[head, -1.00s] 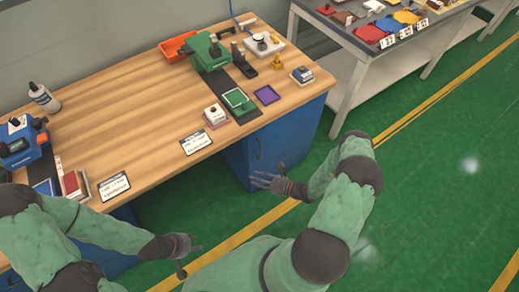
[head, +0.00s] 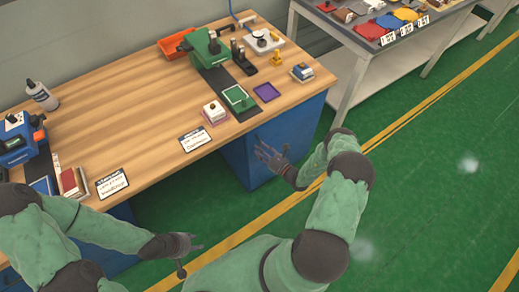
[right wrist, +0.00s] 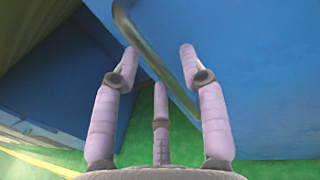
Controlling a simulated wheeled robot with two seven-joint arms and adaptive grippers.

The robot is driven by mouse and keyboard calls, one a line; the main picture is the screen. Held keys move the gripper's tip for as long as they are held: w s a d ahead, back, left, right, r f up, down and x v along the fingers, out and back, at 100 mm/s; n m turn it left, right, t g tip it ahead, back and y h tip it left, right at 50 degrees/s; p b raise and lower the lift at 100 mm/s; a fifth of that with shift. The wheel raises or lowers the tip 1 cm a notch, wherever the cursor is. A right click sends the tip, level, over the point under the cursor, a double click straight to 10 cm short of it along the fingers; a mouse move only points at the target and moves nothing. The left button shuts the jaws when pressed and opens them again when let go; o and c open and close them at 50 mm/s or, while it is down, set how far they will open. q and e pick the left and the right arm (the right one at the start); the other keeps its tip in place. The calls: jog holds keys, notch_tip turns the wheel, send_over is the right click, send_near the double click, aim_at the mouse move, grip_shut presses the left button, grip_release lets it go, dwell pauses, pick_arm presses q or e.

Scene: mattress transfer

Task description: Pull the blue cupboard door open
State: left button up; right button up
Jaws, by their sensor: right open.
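The blue cupboard (head: 236,158) stands under the right end of the wooden workbench, and its door looks shut in the head view. In the right wrist view the blue door face (right wrist: 260,70) fills the upper right. A dark bar handle (right wrist: 155,52) runs slantwise near the door's left edge. My right gripper (head: 262,152) is open in front of the door. In the right wrist view its spread fingers (right wrist: 157,75) lie on both sides of the handle; contact cannot be told. My left gripper (head: 192,250) appears open and empty, low in front of the bench.
The workbench top (head: 130,130) holds a green machine (head: 206,48), an orange bin (head: 176,43), small trays and label cards near its front edge. A grey table (head: 350,50) stands at the back right. The green floor (head: 430,190) at right is clear.

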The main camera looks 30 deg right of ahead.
jog(key=shift+w+a, duration=0.2)
jog(key=shift+w, duration=0.35)
grip_shut()
jog(key=shift+s, duration=0.15)
